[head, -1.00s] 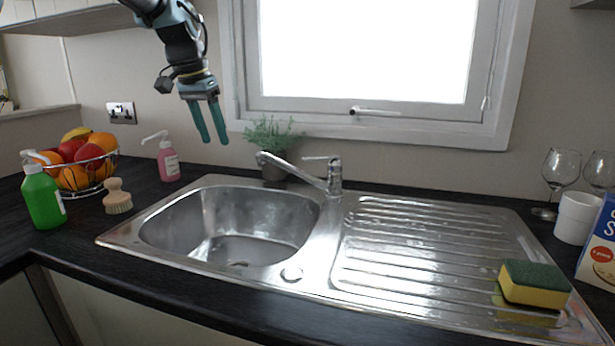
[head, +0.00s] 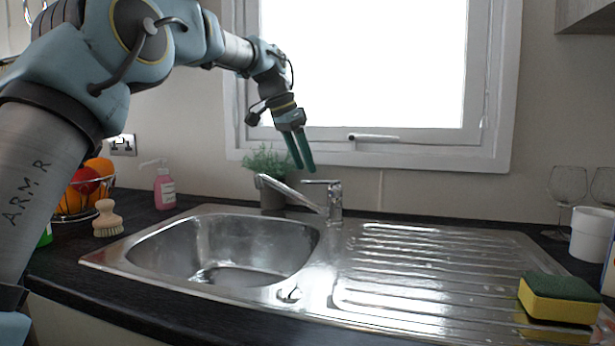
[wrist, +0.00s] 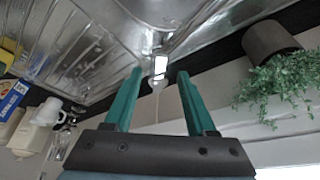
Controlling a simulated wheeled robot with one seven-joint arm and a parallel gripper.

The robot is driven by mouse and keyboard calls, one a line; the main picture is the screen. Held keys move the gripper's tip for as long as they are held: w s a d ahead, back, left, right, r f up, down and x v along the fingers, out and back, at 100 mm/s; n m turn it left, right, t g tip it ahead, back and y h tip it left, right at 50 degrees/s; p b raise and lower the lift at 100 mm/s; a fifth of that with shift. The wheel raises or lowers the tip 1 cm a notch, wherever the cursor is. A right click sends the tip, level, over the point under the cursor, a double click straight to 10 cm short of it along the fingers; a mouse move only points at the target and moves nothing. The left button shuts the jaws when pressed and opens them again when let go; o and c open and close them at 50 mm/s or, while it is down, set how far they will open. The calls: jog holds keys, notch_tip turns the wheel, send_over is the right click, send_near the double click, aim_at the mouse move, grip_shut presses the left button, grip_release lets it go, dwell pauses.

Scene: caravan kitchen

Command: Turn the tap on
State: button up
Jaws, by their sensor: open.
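The chrome tap (head: 333,200) stands at the back of the steel sink (head: 120,255). Its spout points left over the basin, and its lever sits on top, pointing left. My gripper (head: 304,168) is open and empty. It points down, just above and a little left of the tap lever in the head view. In the wrist view the two green fingers (wrist: 158,80) are spread apart, and the tap (wrist: 159,68) shows beyond and between their tips. The fingers look apart from the tap. No water stream is visible.
A potted plant (head: 272,190) stands directly behind and left of the spout. A pink soap bottle (head: 165,188) and brush (head: 107,220) are left. The draining board is clear except for a sponge (head: 560,298) at right.

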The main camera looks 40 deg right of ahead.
aim_at(322, 181)
jog(key=shift+x, duration=1.75)
grip_shut()
